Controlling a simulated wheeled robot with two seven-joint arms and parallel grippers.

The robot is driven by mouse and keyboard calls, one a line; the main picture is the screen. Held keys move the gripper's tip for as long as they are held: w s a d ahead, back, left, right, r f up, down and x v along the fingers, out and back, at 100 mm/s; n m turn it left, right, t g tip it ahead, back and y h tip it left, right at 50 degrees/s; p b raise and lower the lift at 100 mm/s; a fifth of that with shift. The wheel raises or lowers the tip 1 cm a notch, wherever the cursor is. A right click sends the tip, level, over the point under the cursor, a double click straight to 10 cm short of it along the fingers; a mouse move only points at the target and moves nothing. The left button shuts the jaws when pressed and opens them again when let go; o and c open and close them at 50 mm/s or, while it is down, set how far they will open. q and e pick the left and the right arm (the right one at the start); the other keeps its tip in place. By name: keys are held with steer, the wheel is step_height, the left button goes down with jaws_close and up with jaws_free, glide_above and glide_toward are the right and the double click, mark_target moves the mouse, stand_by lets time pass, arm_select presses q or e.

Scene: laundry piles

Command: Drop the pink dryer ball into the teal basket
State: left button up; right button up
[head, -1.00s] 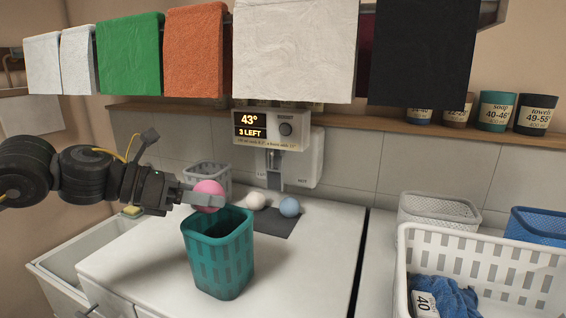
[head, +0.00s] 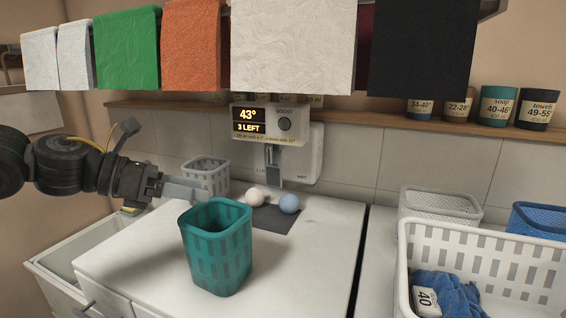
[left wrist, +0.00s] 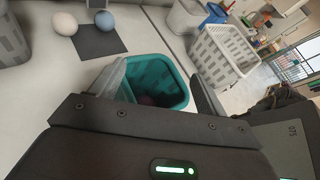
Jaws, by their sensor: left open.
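The teal basket (head: 217,250) stands upright on the white worktop, and it also shows between my fingers in the left wrist view (left wrist: 172,80). My left gripper (head: 195,192) is open and empty just above and left of the basket's rim; its spread fingers show in the left wrist view (left wrist: 160,88). A dim pink shape, the pink dryer ball (left wrist: 147,100), lies inside the basket, partly hidden by the gripper body. In the head view the ball is hidden by the basket wall. My right gripper is not in view.
A white ball (head: 254,197) and a blue ball (head: 289,204) rest on a dark mat (head: 276,223) behind the basket. A grey basket (head: 206,175) stands behind. A white laundry basket (head: 480,243) with a blue cloth is at right. Towels hang above.

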arm_select(q)
steer(key=b+v, duration=0.2)
steer(key=v, duration=0.6)
steer(key=shift+s, duration=0.2)
